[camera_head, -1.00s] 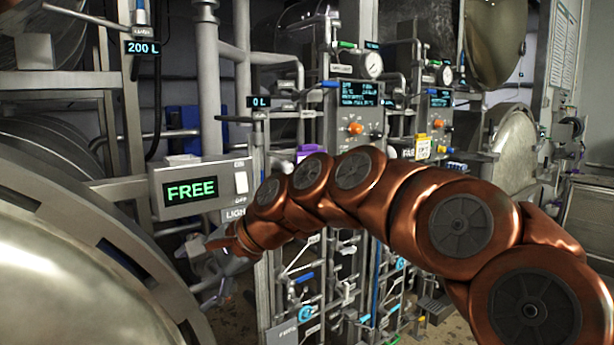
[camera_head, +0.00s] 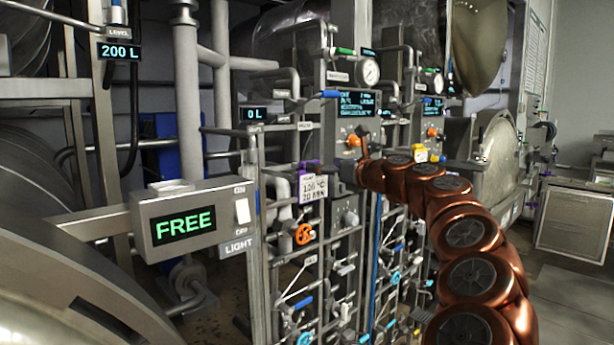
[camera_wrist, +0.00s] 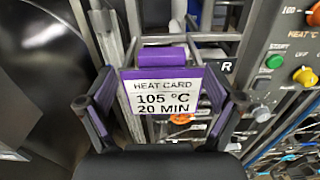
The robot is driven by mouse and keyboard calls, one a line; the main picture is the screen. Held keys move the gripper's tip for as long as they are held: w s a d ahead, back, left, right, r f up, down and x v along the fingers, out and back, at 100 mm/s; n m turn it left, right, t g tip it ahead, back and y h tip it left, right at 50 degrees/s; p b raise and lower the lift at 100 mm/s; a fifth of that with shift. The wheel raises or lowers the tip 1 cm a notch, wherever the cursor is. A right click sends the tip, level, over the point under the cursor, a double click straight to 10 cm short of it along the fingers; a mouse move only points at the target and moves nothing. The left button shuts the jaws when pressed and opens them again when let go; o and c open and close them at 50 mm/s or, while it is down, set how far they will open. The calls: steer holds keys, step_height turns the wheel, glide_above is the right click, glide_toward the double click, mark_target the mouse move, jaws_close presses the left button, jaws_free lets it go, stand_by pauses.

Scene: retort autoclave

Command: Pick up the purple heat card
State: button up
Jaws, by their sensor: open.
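The purple heat card (camera_wrist: 163,97) faces me in the middle of the wrist view. It has a purple top and a white label reading "HEAT CARD 105 °C 20 MIN". In the head view the card (camera_head: 312,188) hangs upright at the front of the pipe panel, right of the FREE box. My gripper (camera_wrist: 168,103) is open, with one dark finger on each side of the card. I cannot tell whether either finger touches it. In the head view my arm reaches in from the right, and its end is close beside the card.
The FREE light box (camera_head: 186,225) juts out left of the card. An orange valve wheel (camera_head: 305,234) is just below it. Control boxes with knobs and buttons (camera_wrist: 274,61) stand to the right. A large metal vessel (camera_head: 60,285) fills the lower left.

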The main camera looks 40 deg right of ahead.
steer(key=shift+w+d+f+p, duration=0.15)
steer(key=shift+w+p, duration=0.7)
steer(key=shift+w, duration=1.75)
steer(key=c, duration=1.2)
steer(key=shift+r, duration=0.2)
